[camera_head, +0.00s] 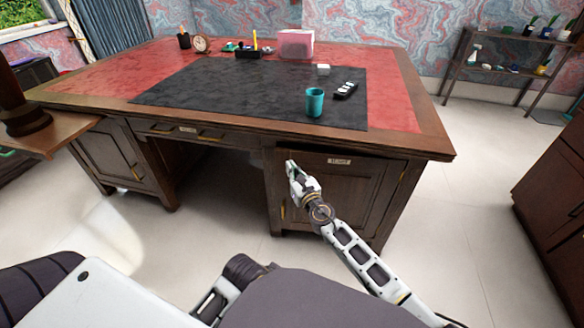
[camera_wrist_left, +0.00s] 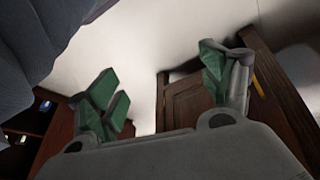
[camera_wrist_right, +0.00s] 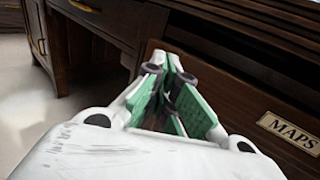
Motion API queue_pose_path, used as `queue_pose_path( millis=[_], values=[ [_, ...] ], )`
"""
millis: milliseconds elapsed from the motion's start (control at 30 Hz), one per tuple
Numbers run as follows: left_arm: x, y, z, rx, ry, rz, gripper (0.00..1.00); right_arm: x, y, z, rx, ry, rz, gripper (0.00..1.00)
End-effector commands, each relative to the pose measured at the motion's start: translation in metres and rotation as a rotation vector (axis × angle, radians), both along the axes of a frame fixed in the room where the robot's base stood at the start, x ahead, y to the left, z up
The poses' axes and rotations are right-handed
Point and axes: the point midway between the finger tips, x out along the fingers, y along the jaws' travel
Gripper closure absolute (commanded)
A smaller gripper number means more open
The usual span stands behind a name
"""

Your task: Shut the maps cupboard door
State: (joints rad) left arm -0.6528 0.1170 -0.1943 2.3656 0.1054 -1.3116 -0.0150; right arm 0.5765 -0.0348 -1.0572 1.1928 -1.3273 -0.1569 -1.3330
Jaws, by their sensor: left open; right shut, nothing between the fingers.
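The maps cupboard door (camera_head: 345,190) is the panelled wooden door in the right pedestal of the desk. Its MAPS label (camera_wrist_right: 290,133) is readable in the right wrist view. A dark gap shows along its top, under the desktop, so it looks slightly ajar; the exact angle is hard to tell. My right gripper (camera_head: 290,168) is shut and empty at the door's upper left part; whether it touches the door I cannot tell. In the right wrist view its fingers (camera_wrist_right: 168,75) are together. My left gripper (camera_wrist_left: 163,88) is open and empty, low down near dark wooden furniture.
The desk (camera_head: 435,145) has a left cupboard (camera_head: 115,155) and an open kneehole. A dark cabinet (camera_head: 555,185) is at the right; floor between is clear.

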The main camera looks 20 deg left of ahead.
Motion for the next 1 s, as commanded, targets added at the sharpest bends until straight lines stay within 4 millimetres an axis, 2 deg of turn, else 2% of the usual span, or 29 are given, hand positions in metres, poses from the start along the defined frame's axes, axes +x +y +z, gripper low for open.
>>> queue_pose_path(
  millis=[233, 467, 800, 1000],
  values=[
    [-0.001, 0.005, 0.026, 0.028, 0.021, -0.003, 0.20, -0.017, -0.005, 0.001, 0.001, 0.002, 0.000, 1.00],
    [-0.005, 0.012, 0.041, 0.058, 0.049, -0.003, 0.20, -0.036, -0.010, 0.001, 0.000, 0.001, 0.000, 1.00],
    [-0.005, 0.014, 0.019, 0.072, 0.086, 0.001, 0.20, -0.068, -0.020, 0.001, 0.001, 0.002, 0.000, 1.00],
    [-0.006, 0.015, 0.012, 0.077, 0.096, 0.004, 0.20, -0.079, -0.023, 0.000, 0.000, 0.001, 0.000, 1.00]
  ],
)
